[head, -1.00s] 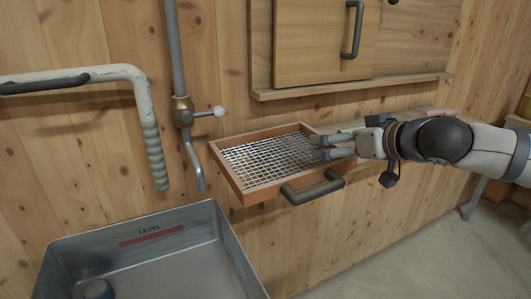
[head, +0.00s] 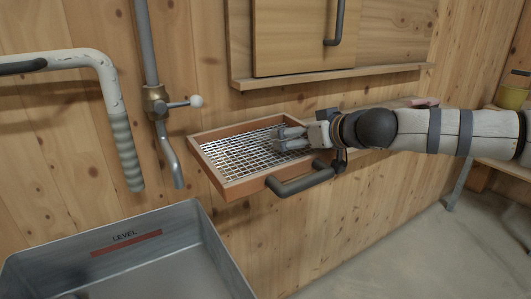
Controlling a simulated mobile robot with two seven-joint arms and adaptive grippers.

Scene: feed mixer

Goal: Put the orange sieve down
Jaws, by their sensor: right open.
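The orange sieve (head: 204,176) is a shallow orange-brown frame with a wire mesh and a dark grey handle (head: 298,184) on its near right side. It sits about level against the wooden wall, at the left end of a narrow shelf; what bears it underneath is hidden. My right gripper (head: 279,139) reaches in from the right. Its fingers are open over the right part of the mesh, apart from the handle. I cannot tell whether the fingertips touch the mesh. My left gripper is not in view.
A grey metal tank (head: 202,245) marked LEVEL stands below left. A tap pipe (head: 170,155) with a white-knobbed lever and a white bent pipe (head: 119,125) are left of the sieve. A wooden cabinet ledge (head: 330,76) is above. Open floor (head: 420,255) lies lower right.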

